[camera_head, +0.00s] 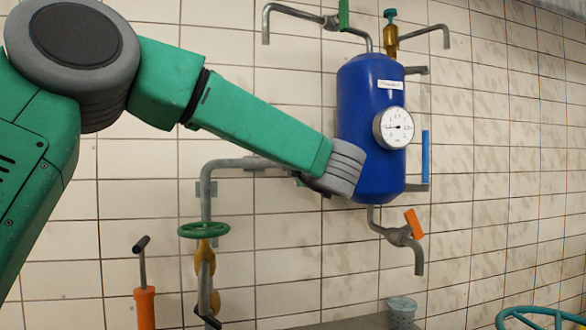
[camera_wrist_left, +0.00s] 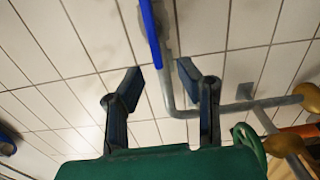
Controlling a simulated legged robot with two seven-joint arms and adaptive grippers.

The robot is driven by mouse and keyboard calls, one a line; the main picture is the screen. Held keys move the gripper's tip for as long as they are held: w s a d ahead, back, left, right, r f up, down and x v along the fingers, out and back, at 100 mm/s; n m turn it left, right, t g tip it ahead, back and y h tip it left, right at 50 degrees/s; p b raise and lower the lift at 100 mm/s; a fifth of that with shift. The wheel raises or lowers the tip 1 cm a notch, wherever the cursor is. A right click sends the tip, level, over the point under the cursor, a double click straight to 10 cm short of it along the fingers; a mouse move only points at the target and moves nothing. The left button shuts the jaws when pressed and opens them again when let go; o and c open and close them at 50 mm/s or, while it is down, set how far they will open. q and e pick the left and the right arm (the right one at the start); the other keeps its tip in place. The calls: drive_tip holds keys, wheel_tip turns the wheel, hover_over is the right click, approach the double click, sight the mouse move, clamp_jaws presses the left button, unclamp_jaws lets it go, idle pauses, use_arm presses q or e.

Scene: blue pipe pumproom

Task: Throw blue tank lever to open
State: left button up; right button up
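The blue tank (camera_head: 368,130) hangs on the tiled wall in the head view, with a round gauge on its front. A blue lever (camera_head: 426,157) stands upright at its right side. An orange lever (camera_head: 413,223) is on the tap below, and a green lever (camera_head: 344,14) is on the pipe above. My left arm reaches in front of the tank's lower left and hides its gripper there. In the left wrist view my left gripper (camera_wrist_left: 159,75) is open and empty. A long blue bar (camera_wrist_left: 150,30), apparently a lever, lies beyond its fingertips beside a grey pipe. Contact is not visible.
A grey pipe (camera_head: 207,205) with a green handwheel (camera_head: 203,230) runs left of the tank. An orange handle (camera_head: 145,308) stands at the lower left. A cup (camera_head: 402,310) stands below the tap. A teal wheel (camera_head: 540,318) is at the lower right. The right wall is clear.

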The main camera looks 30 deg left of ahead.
use_arm(q)
drive_tip(key=v, duration=0.5)
drive_tip(key=shift+w, duration=0.1)
drive_tip(key=shift+a, duration=0.1)
